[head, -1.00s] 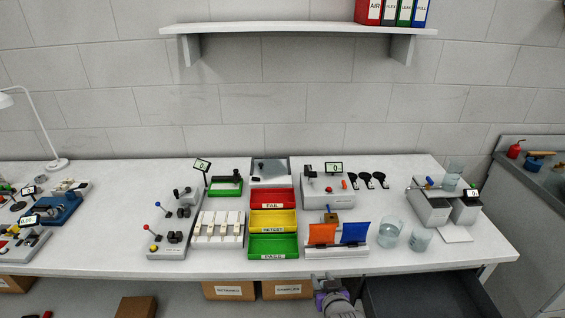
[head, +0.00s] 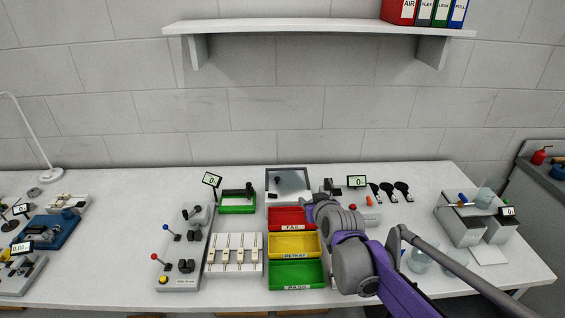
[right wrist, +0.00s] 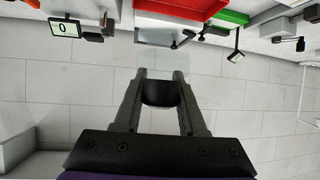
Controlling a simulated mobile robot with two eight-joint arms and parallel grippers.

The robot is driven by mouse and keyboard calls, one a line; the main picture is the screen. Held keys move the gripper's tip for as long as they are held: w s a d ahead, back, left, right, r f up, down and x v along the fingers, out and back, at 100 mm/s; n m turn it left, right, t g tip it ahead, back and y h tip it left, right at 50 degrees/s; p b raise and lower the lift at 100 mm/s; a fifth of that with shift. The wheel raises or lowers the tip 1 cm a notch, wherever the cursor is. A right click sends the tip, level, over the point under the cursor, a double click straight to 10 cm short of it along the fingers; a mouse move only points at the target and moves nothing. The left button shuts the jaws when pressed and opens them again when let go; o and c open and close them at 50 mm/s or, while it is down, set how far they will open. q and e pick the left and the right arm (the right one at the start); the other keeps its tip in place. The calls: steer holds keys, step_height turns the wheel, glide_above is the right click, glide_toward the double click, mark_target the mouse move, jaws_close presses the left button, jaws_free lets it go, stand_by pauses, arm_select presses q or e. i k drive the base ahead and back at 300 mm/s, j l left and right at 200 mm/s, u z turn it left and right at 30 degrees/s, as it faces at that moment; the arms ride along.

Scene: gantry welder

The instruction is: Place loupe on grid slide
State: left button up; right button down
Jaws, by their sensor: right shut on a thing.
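My right gripper (right wrist: 161,76) is shut on a dark, rounded piece (right wrist: 162,93), which I take for the loupe; a pale, clear shape (right wrist: 165,60) shows just past the fingertips. In the head view my right gripper (head: 309,204) is above the bench beside the red bin, its fingertips mostly hidden by the wrist. A grey framed tray (head: 268,191) with a grey plate stands behind the red bin; it also shows upside down in the right wrist view (right wrist: 140,38). I cannot tell which thing is the grid slide. My left gripper is out of view.
The red bin (head: 272,219), yellow bin (head: 273,246) and green bin (head: 280,275) stand in a column left of my arm. Several dark paddles (head: 386,188) lie behind it, and glass beakers (head: 450,262) stand right. A display (head: 357,181) rises near the gripper.

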mark_target(287, 175)
steer(key=i+j, duration=0.15)
steer(key=i, duration=0.35)
steer(key=i+j, duration=0.1)
steer(key=i, duration=0.4)
